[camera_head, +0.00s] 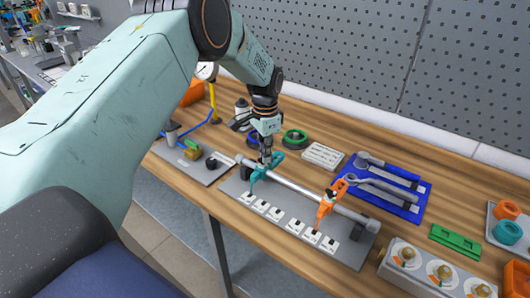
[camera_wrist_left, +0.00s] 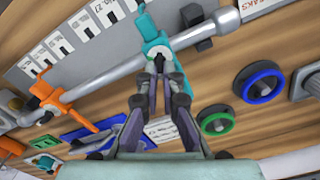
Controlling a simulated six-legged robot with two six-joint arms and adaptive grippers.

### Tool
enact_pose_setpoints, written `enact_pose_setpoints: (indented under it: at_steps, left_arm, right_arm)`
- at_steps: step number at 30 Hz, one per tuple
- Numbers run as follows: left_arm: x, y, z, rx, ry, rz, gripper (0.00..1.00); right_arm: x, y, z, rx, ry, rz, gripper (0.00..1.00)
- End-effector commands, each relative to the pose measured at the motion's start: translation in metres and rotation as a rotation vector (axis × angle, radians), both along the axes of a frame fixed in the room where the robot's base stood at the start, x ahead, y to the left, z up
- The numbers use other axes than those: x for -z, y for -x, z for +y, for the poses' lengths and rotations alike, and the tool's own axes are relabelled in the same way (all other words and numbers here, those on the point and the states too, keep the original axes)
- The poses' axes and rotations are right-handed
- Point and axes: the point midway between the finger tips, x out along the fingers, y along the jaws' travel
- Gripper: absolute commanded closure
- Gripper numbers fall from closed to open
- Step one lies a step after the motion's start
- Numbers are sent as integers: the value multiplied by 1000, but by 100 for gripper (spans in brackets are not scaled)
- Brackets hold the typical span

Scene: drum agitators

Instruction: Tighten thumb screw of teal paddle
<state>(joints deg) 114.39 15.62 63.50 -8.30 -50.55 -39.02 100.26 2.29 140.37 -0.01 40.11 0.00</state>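The teal paddle (camera_head: 262,171) is clamped on a grey horizontal shaft (camera_head: 302,189), near its left part. It also shows at the top middle of the left wrist view (camera_wrist_left: 155,42). My left gripper (camera_head: 266,152) reaches down onto it from above. In the left wrist view, the fingertips (camera_wrist_left: 158,66) are drawn close together at the clamp of the teal paddle, on its small thumb screw, which they mostly cover. The orange paddle (camera_head: 328,203) sits on the same shaft further right, with its own thumb screw visible. My right gripper is not in view.
The shaft stands over a grey plate (camera_head: 242,187) with several white labels. A blue tray (camera_head: 403,206) with wrenches lies to the right. A green ring (camera_wrist_left: 216,123) and a blue ring (camera_wrist_left: 259,82) lie near the gripper. A perforated panel (camera_head: 330,45) stands behind.

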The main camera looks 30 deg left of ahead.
Motion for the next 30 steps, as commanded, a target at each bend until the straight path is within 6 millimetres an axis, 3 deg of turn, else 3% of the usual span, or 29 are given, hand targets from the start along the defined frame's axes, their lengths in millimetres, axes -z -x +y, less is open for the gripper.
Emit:
enact_pose_setpoints:
  at_steps: [16,25,30]
  left_arm:
    - [-6,-4,1,26,-2,-14,100]
    - [-3,-2,0,26,-1,-8,72]
    - [-2,-1,0,25,0,-5,72]
  right_arm:
    - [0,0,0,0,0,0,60]
    - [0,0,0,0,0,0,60]
    - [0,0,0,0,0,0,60]
